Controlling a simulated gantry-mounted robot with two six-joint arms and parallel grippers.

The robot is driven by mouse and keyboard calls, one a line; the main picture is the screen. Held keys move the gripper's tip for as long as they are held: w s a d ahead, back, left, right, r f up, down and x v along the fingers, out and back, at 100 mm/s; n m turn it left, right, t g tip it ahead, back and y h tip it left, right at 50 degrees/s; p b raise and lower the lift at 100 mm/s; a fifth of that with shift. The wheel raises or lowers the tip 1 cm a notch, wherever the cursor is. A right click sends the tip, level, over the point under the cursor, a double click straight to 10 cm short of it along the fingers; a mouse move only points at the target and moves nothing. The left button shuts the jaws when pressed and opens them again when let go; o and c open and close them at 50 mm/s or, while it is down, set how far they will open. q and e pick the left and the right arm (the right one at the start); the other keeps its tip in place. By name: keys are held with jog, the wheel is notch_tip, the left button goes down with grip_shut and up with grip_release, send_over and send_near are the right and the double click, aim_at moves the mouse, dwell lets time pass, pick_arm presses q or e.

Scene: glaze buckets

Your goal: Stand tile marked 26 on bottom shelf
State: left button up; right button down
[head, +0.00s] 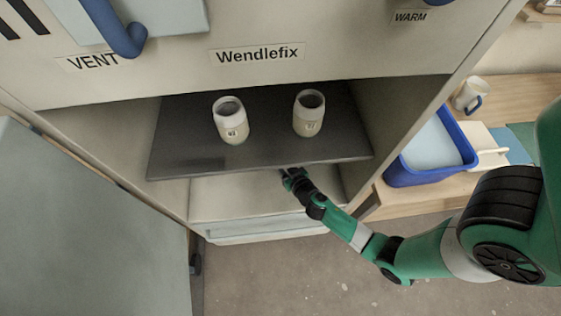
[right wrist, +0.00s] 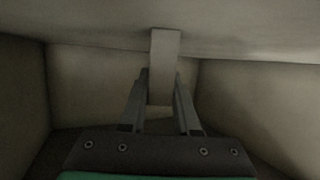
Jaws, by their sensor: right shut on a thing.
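The tile (right wrist: 165,52) shows in the right wrist view as a plain pale narrow block; no number is readable on it. My right gripper (right wrist: 161,82) is shut on it, one finger on each side. The tile's far end meets a pale surface in that view; I cannot tell if it touches. In the head view my right gripper (head: 287,175) reaches in under the front edge of the dark upper shelf, which hides the tile. The pale bottom shelf (head: 225,200) lies below. My left gripper is not in view.
Two pale jars, the left one (head: 233,125) and the right one (head: 308,118), stand on the dark shelf (head: 185,145). The open cabinet door (head: 85,220) is at left. A blue bucket (head: 405,176) and a mug (head: 468,94) stand on the bench at right.

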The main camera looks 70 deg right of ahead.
jog(key=c, duration=0.6)
grip_release()
jog(key=shift+c, duration=0.2)
jog(key=shift+r+p, duration=0.15)
jog(key=shift+p, duration=0.15)
jog(key=v, duration=1.1)
jog(key=shift+a, duration=0.2)
jog(key=shift+s+a+r, duration=0.1)
jog(key=shift+s+a, duration=0.05)
jog(key=shift+s, duration=0.25)
